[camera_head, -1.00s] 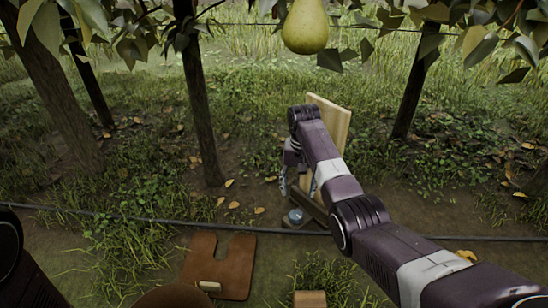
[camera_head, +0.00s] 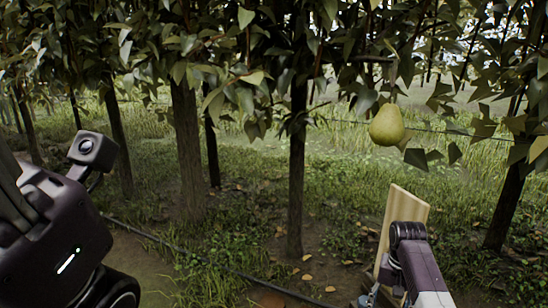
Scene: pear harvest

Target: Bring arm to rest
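My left arm (camera_head: 60,230) is close to the camera at the left edge, with a small camera on a bracket. Its fingers do not show clearly, so I cannot tell whether that gripper is open. My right arm (camera_head: 420,268) is at the lower right, in front of an upright pale wooden board (camera_head: 408,208). The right gripper is low beside the board, mostly hidden or cut off by the bottom edge. I cannot tell its opening or whether it holds anything.
A yellow-green pear (camera_head: 388,125) hangs among the leaves at upper right, above the board. Tree trunks (camera_head: 297,170) stand across the row. A dark hose (camera_head: 240,272) runs along the grassy ground.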

